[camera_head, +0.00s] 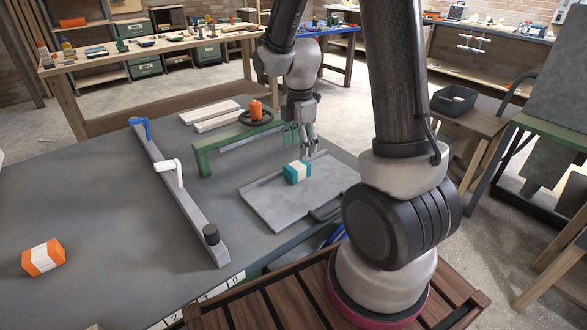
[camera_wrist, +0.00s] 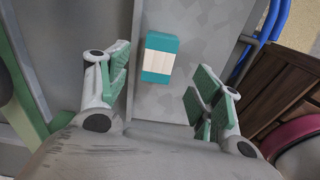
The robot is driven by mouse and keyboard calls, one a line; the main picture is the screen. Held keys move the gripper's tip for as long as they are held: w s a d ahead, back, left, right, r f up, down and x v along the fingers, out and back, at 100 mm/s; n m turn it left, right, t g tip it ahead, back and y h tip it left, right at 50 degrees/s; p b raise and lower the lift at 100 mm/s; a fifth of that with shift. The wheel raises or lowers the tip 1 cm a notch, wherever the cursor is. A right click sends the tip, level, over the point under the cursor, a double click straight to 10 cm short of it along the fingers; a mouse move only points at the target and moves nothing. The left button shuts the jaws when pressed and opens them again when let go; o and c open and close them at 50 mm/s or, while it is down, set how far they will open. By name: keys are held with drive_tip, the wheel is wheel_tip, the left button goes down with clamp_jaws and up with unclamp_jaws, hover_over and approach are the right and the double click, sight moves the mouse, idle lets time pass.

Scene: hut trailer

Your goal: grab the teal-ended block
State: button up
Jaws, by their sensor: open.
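The teal-ended block (camera_head: 297,172) has a white middle and teal ends. It rests on a grey metal tray (camera_head: 268,207) on the grey table. In the wrist view the block (camera_wrist: 160,57) lies ahead of the fingertips, a little left of the middle of the gap. My gripper (camera_head: 307,145) points down just above and behind the block. In the wrist view my gripper (camera_wrist: 161,83) is open, with its green-padded fingers wide apart and nothing between them touching.
An orange-ended block (camera_head: 43,258) lies at the table's left. A grey rail with blue and white levers (camera_head: 178,190) runs left of the tray. A green frame (camera_head: 203,158) and an orange-topped black wheel (camera_head: 256,112) stand close behind my gripper. The left tabletop has free room.

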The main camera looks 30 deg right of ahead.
sight(297, 165)
drive_tip(key=shift+n, duration=0.5)
drive_tip(key=shift+f, duration=0.35)
drive_tip(key=f, duration=0.7)
drive_tip(key=shift+a, duration=0.3)
drive_tip(key=c, duration=1.1)
